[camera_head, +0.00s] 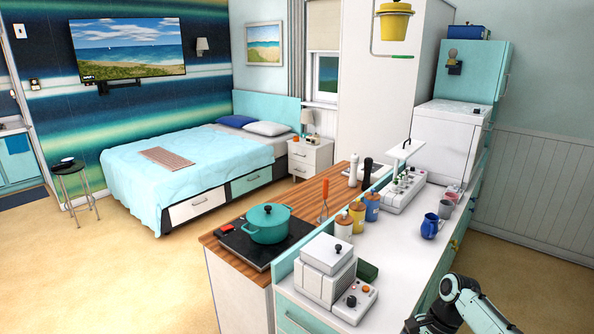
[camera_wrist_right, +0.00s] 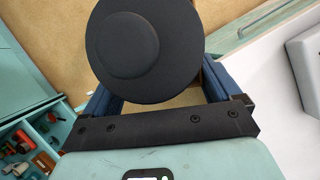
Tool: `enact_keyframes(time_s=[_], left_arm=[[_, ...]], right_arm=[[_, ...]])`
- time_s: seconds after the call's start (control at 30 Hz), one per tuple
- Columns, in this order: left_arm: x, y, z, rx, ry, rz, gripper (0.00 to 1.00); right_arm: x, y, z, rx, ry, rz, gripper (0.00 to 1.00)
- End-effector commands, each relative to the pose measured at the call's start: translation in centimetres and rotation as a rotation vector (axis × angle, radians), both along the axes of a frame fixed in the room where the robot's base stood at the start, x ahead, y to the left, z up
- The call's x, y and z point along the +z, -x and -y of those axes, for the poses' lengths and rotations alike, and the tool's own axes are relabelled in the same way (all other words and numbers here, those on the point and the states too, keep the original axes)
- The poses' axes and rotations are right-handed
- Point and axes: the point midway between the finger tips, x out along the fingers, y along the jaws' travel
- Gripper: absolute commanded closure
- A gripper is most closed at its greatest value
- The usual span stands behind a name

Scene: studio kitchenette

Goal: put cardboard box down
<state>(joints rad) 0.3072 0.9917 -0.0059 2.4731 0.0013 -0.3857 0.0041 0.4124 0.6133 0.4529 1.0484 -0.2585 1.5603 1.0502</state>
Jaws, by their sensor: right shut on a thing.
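My right gripper (camera_wrist_right: 160,85) shows in the right wrist view with its two blue fingers set wide apart. In the head view my right arm comes in at the bottom right beside the counter, and no box can be made out there. My left gripper is out of view.
The white counter (camera_head: 405,258) holds a blue mug (camera_head: 430,226), several canisters and a white appliance (camera_head: 325,270). A teal pot (camera_head: 268,223) stands on the black cooktop (camera_head: 238,243). The counter's front right part is bare. Open floor (camera_head: 530,285) lies to its right.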

Motion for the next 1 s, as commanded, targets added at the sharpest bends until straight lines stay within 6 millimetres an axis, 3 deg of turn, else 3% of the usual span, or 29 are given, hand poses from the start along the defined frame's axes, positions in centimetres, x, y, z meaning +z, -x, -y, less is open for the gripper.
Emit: enact_keyframes(time_s=[0.03,0.2,0.43,0.6,1.0], left_arm=[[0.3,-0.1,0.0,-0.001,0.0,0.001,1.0],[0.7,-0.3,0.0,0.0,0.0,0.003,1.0],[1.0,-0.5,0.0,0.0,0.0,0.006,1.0],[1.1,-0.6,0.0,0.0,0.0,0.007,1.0],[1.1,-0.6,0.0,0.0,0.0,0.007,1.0]], right_arm=[[-1.4,0.1,-1.7,0.135,-0.004,-0.005,0.39],[-5.5,1.1,-5.8,0.566,-0.002,-0.004,0.39],[-9.0,2.4,-9.4,0.969,-0.001,0.0,0.39],[-9.9,2.8,-10.3,1.09,0.001,0.002,0.39],[-10.0,2.8,-10.4,1.098,0.001,0.004,0.39]])
